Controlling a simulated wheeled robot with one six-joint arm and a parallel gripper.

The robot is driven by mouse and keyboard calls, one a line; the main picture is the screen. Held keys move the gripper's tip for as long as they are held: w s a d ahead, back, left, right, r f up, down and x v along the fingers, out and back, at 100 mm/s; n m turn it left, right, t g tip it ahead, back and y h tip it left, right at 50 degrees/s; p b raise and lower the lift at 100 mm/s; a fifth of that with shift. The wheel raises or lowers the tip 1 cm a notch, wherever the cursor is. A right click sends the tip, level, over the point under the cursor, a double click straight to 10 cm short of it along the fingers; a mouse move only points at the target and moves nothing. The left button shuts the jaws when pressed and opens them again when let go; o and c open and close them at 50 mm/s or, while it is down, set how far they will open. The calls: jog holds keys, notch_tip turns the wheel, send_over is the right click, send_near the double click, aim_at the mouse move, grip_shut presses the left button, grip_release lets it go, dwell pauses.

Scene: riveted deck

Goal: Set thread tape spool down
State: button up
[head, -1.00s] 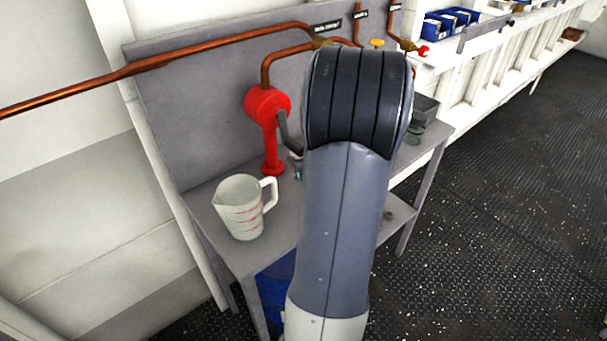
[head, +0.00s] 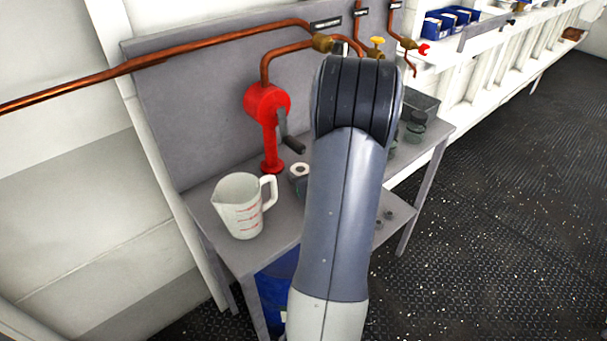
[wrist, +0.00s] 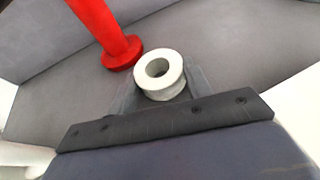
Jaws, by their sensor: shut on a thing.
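The thread tape spool (wrist: 167,90) is a white ring with a round hole, its open end facing up. In the wrist view it sits between the fingers of my gripper (wrist: 165,82), which is shut on it. In the head view the spool (head: 299,169) shows just left of my arm, right of the red hand pump's foot. It is over the grey workbench (head: 198,196); I cannot tell whether its underside touches the top. My gripper is mostly hidden behind my arm in the head view.
The red hand pump (head: 266,125) with a dark crank stands behind the spool, its foot (wrist: 122,55) close by. A white measuring jug (head: 238,208) stands at the front left. Dark containers (head: 415,125) stand at the right. Copper pipes (head: 200,52) run above.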

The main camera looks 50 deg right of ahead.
jog(key=o, duration=1)
jog(key=shift+c, duration=0.2)
